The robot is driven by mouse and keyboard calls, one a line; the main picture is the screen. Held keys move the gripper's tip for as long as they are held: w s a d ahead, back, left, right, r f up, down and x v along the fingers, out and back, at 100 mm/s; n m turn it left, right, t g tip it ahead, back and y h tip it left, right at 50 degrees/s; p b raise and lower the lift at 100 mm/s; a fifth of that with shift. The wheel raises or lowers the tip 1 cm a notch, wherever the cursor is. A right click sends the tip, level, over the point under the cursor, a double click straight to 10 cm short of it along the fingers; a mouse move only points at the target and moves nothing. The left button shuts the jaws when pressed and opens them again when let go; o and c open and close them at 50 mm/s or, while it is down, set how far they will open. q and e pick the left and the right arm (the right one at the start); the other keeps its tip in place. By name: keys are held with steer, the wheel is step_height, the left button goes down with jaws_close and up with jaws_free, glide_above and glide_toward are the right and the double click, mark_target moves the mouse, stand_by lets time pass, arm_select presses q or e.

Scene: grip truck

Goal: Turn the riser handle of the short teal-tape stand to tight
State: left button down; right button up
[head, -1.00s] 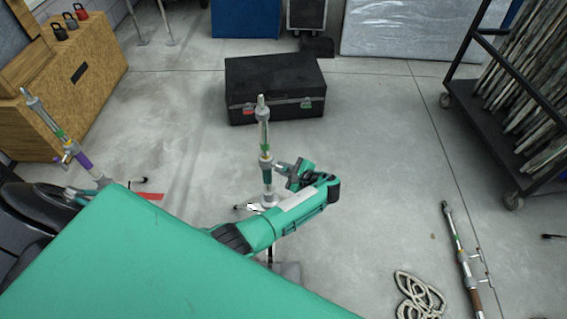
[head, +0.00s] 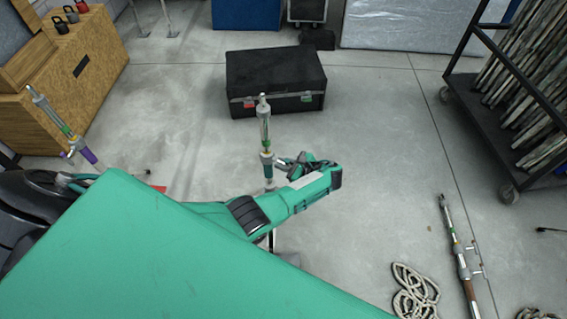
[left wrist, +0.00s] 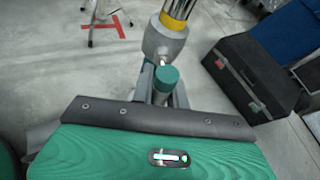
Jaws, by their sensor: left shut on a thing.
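The short teal-tape stand (head: 264,130) stands upright in the middle of the head view, with a silver tube and a teal band near its collar. My forearm hides its lower part and legs. My left gripper (head: 281,164) is just right of the collar. In the left wrist view, the grey collar (left wrist: 165,42) carries a thin stem that ends in the teal riser handle (left wrist: 166,76). The left fingers (left wrist: 163,90) are on either side of this handle and shut on it. How tight the handle is does not show. My right gripper is out of view.
A purple-tape stand (head: 62,125) stands at the left near a wooden cabinet (head: 95,85). A black case (head: 275,85) lies behind the teal-tape stand. Another stand (head: 460,250) and coiled rope (head: 413,290) lie at the right, near a wheeled rack (head: 500,140).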

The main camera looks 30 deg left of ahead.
arm_select(q)
steer(key=shift+f, duration=0.1)
steer(key=c, duration=1.4)
jaws_free()
steer(key=shift+d, duration=0.1)
steer(key=shift+d+r, duration=0.25)
steer(key=shift+d, duration=0.1)
steer(key=v, duration=1.3)
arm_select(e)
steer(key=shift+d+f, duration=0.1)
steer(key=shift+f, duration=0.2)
arm_select(q)
steer(key=shift+a, duration=0.1)
